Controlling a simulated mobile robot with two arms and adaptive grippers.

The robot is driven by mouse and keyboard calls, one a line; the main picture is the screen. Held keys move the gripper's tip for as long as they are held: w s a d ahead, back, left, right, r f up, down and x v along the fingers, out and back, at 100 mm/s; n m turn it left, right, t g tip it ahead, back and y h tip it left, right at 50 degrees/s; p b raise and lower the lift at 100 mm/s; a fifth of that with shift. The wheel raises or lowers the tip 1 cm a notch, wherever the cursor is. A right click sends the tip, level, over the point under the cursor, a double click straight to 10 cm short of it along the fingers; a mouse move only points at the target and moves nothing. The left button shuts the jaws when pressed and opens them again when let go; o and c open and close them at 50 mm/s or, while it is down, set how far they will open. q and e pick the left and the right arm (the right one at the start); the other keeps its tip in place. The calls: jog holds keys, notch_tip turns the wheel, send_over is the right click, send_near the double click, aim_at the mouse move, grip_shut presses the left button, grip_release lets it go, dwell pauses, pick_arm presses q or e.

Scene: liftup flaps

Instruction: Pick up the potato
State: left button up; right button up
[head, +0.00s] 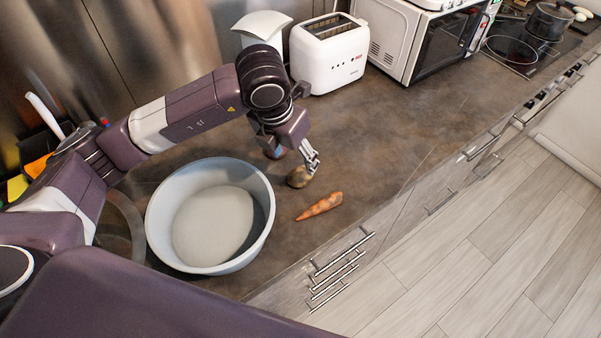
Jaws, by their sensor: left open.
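A brown potato (298,178) lies on the dark countertop, just right of the grey bowl and above the carrot in the head view. My left gripper (311,164) is open and right at the potato, with its fingertips at the upper right of it. Whether the fingers touch it I cannot tell. Another roundish dark item (275,153) shows partly behind my left wrist, mostly hidden. My right gripper does not show.
An empty grey bowl (160,240) stands left of the potato. An orange carrot (320,206) lies near the counter's front edge. A white toaster (328,62) and a microwave (440,45) stand at the back. The counter right of the potato is clear.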

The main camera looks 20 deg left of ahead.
aim_at(299, 173)
pick_arm(q)
jog(key=shift+w+f, duration=0.1)
jog(key=shift+f, duration=0.4)
jog(key=p+x, duration=0.1)
jog(key=x, duration=0.2)
jog(key=p+x, duration=0.1)
jog(key=x, duration=0.1)
jog(key=shift+s+d+f+p, duration=0.1)
jog(key=shift+s+d+p, duration=0.15)
jog(key=shift+d+p, duration=0.15)
jog(key=shift+w+f, duration=0.1)
jog(key=shift+f, duration=0.25)
jog(key=shift+c, duration=0.4)
jog(key=shift+r, duration=0.1)
jog(key=c, duration=1.2)
